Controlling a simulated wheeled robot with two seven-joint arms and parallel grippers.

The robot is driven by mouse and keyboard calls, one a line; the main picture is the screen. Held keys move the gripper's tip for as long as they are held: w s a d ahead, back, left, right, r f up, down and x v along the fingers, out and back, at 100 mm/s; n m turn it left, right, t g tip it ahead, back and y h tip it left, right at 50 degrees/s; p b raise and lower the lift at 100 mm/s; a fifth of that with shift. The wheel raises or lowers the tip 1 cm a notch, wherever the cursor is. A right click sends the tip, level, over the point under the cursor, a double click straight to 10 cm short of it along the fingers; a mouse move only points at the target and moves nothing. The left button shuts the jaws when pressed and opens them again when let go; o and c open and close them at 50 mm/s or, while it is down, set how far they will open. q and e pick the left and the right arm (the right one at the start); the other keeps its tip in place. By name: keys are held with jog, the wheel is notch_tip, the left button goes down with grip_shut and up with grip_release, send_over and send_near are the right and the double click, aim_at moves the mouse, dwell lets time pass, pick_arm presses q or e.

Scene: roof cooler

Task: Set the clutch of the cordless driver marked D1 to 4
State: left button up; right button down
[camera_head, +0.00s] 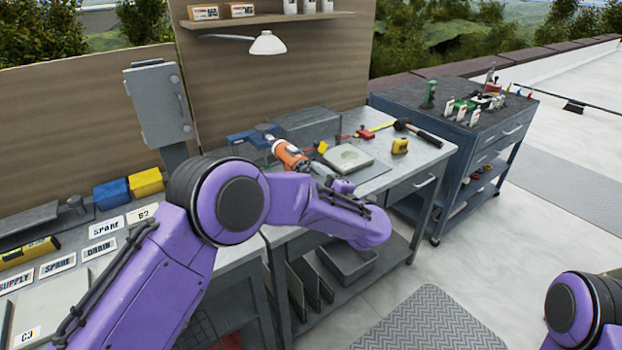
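An orange and grey cordless driver (290,153) lies or stands near the back of the grey workbench (412,166). Its clutch marks and any D1 label are too small to read. My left arm crosses the middle of the view, and its bent links hide part of the bench in front of the driver. My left gripper (325,172) seems to be the small grey part close to the driver's lower right; its fingers are mostly hidden, and I cannot tell whether they touch the driver. Only a piece of my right arm shows at the lower right corner; its gripper is out of view.
A tool cart (465,130) stands at the right. Labelled cards (106,227) lie left.

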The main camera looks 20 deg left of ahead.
pick_arm(q)
jog(key=b+v, duration=0.1)
jog(key=v, duration=0.7)
jog(key=shift+d+b, duration=0.2)
jog(key=shift+b, duration=0.2)
